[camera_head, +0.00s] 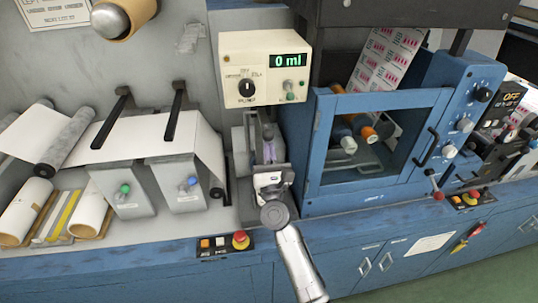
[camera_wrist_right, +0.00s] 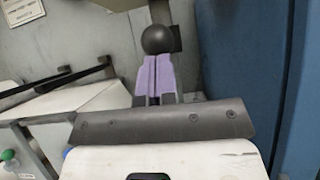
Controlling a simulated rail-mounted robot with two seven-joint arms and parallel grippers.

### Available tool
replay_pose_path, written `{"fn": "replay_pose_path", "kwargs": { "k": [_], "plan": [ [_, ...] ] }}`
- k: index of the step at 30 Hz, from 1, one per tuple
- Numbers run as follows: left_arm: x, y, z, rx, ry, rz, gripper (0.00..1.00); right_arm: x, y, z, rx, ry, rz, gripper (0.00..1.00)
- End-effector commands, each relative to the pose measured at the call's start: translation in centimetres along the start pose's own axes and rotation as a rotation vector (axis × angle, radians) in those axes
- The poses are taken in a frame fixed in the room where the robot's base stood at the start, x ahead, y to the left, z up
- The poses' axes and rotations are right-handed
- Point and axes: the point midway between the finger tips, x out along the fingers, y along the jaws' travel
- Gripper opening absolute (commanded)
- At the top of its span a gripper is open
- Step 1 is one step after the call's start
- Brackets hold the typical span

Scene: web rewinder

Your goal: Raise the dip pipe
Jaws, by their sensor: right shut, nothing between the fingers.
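My right gripper (camera_head: 268,148) is below the cream box with the green "0 ml" display (camera_head: 265,68) in the head view. In the right wrist view its two purple fingers (camera_wrist_right: 155,78) are shut together with nothing between them. A black ball knob (camera_wrist_right: 158,40) shows right at the fingertips in that view; I cannot tell whether they touch it. The dip pipe itself I cannot make out clearly; my gripper and wrist cover much of the space under the box. My left gripper is not in view.
A blue framed cabinet (camera_head: 380,140) stands close on the right of my right gripper. On the left are a white web with black arms (camera_head: 110,120) and paper rolls (camera_head: 90,210). A button box with a red knob (camera_head: 225,243) sits on the front edge.

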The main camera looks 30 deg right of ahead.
Motion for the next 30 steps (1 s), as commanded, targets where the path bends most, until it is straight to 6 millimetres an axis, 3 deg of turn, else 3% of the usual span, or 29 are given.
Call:
{"fn": "replay_pose_path", "kwargs": {
  "k": [16,30],
  "plan": [
    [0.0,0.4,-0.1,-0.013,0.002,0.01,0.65,-0.3,0.1,0.0,-0.001,0.001,0.001,0.0],
    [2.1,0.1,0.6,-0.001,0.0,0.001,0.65,-7.7,1.1,-0.2,0.011,0.005,0.016,0.0]
  ]
}}
